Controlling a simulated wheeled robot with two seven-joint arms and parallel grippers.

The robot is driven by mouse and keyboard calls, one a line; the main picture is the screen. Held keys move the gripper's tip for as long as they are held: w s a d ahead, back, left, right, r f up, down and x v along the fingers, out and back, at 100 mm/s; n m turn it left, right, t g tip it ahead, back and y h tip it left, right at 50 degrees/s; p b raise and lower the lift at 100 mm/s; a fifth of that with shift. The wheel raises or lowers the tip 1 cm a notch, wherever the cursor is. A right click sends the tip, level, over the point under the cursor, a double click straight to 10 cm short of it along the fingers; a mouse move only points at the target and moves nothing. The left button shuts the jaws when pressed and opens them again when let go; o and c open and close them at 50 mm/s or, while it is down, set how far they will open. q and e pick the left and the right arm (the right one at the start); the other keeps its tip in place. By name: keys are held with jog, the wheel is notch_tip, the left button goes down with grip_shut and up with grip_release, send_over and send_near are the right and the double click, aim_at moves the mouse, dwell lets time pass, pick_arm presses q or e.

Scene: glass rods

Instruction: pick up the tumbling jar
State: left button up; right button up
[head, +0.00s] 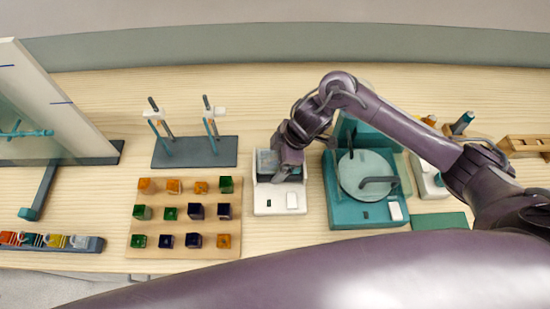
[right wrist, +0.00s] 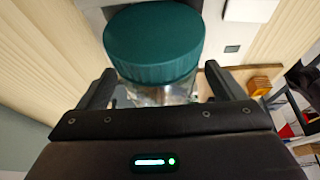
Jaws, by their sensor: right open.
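The tumbling jar (right wrist: 155,45) shows large in the right wrist view, with a ribbed teal lid and a clear body. My right gripper (right wrist: 160,90) is open, with one finger on each side of the jar's clear body. The jar appears to lie between the fingers; I cannot tell whether they touch it. In the head view my right gripper (head: 287,170) points down over a white device (head: 278,207) and hides much of what is there. My left gripper is not in view.
A teal machine (head: 368,218) with a round plate stands just right of the gripper. A wooden board (head: 185,213) with several coloured cubes lies to the left. A dark stand (head: 195,153) with upright rods is behind it. Bare table shows at the back.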

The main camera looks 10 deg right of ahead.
jog(key=c, duration=1.3)
jog(key=shift+r, duration=0.1)
